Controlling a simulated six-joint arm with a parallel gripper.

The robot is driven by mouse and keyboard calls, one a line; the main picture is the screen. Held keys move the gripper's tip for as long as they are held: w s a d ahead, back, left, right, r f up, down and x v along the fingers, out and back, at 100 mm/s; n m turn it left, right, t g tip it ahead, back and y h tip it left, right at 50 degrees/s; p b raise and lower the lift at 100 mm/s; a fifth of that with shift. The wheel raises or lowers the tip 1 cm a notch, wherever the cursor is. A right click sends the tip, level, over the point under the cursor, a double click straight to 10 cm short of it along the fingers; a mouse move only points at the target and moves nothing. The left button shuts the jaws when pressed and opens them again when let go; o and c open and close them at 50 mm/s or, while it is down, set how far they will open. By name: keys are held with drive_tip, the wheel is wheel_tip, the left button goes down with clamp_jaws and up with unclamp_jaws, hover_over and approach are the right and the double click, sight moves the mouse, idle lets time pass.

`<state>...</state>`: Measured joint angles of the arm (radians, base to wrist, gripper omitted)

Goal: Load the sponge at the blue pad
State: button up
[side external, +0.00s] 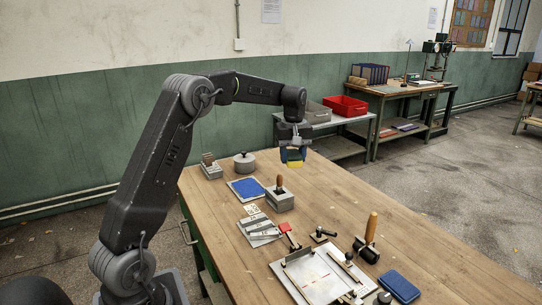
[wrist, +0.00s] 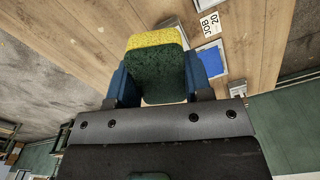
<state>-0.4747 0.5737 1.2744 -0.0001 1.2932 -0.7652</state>
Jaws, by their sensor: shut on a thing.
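A yellow sponge with a dark green scouring side (wrist: 155,75) is between the fingers of my gripper (wrist: 155,88) in the wrist view. In the side view, my gripper (side external: 293,157) is shut on it, and the sponge's yellow part (side external: 295,164) shows below the fingers, held above the table. The blue pad (side external: 248,187) lies flat on a light tray or plate on the table, to the left of and below the gripper in the side view. The blue pad also shows in the wrist view (wrist: 211,61), right of the sponge.
A grey block with a wooden-handled tool (side external: 280,200) stands beside the blue pad. A round grey weight (side external: 244,163) and a small block (side external: 211,170) stand behind it. A metal fixture plate (side external: 318,275), a roller (side external: 367,248) and a dark blue pad (side external: 400,286) occupy the front. The table's right side is clear.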

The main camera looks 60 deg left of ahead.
drive_tip(key=w+d+m, duration=0.5)
drive_tip(key=w+d, duration=0.2)
drive_tip(key=d, duration=0.4)
drive_tip(key=m, duration=0.9)
hover_over(400, 284)
wheel_tip(400, 284, down, 14)
drive_tip(key=shift+r, duration=0.25)
drive_tip(key=shift+f, duration=3.15)
drive_tip(key=shift+f, duration=0.55)
drive_tip(key=shift+r, duration=3.55)
drive_tip(key=shift+s+a, duration=0.15)
